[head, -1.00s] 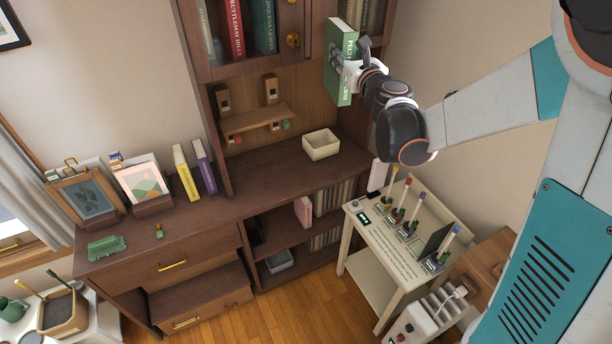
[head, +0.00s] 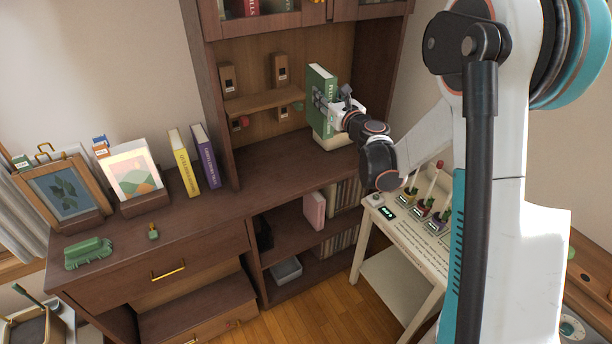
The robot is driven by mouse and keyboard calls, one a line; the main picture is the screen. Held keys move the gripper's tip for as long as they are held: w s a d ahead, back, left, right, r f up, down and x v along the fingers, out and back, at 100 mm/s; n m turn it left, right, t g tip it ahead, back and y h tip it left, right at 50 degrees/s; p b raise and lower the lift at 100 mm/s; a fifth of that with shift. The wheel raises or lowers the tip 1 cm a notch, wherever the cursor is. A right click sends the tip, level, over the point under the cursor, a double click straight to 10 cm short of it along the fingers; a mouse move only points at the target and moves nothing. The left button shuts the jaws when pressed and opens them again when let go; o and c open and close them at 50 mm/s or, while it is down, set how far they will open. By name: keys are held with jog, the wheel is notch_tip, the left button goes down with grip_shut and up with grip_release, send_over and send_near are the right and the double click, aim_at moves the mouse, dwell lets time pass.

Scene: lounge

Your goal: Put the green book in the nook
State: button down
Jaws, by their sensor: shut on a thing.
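The green book (head: 322,88) is upright, with white lettering on its spine. My gripper (head: 325,102) is shut on it from the right and holds it in the open middle part of the dark wood cabinet. The nook (head: 258,145) appears to be this recess between the upper doors and the counter. The book's lower end is in front of the cream box, and I cannot tell whether it touches anything. The gripper's far finger is partly hidden by the book.
The cream box (head: 335,140) stands on the counter behind the book. A small shelf (head: 262,104) with wooden blocks is to the left. Yellow (head: 184,163) and purple (head: 206,157) books stand outside the recess. The counter's (head: 275,165) front is clear. A white stand (head: 425,235) is at right.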

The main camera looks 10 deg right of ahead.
jog(key=w+d+f+n+y+b, duration=0.1)
jog(key=f+b, duration=0.7)
jog(key=f, duration=1)
jog(key=shift+w+d+f+g+y, duration=0.35)
jog(key=shift+w+d+y, duration=0.15)
jog(key=shift+w+d, duration=0.45)
jog(key=shift+f, duration=0.1)
jog(key=c, duration=1.3)
grip_release()
jog(key=shift+o, duration=0.6)
jog(key=p+v, duration=0.3)
jog(key=v, duration=0.9)
